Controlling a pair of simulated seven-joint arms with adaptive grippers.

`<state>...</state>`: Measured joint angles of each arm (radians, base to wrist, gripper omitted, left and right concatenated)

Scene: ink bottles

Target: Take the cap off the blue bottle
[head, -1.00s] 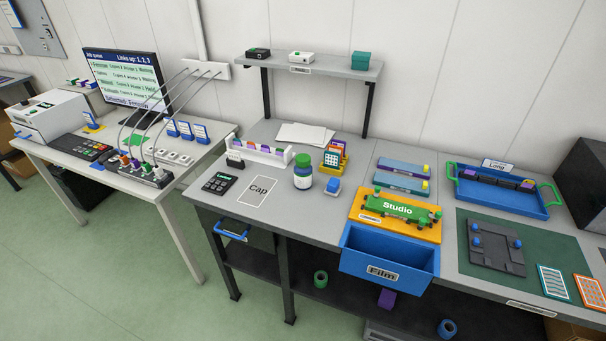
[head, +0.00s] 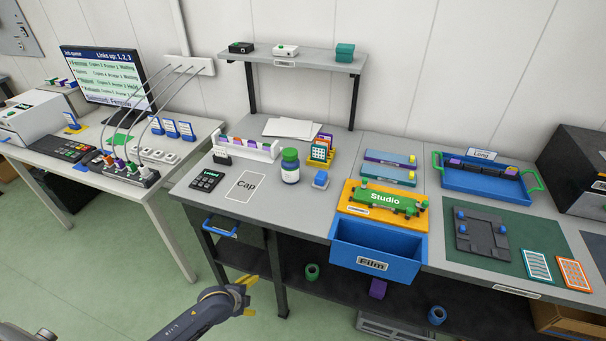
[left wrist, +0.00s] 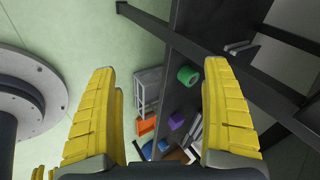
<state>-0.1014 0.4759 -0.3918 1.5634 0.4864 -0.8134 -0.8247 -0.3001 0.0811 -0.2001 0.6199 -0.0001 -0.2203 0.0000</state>
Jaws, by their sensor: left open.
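One bottle (head: 290,168) stands upright on the grey workbench, with a green cap (head: 290,154) on it and a pale body with a blue part. A flat outlined area marked "Cap" (head: 246,186) lies to its left on the bench. My left gripper (head: 250,296), with yellow fingers, is low in front of the bench, below the tabletop and well apart from the bottle. In the left wrist view its fingers (left wrist: 160,72) are spread with nothing between them. The bottle does not show there. My right gripper is not in view.
An open blue drawer (head: 376,250) marked "Film" juts out at the front. The lower shelf holds a green roll (head: 312,271), also in the left wrist view (left wrist: 187,76).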

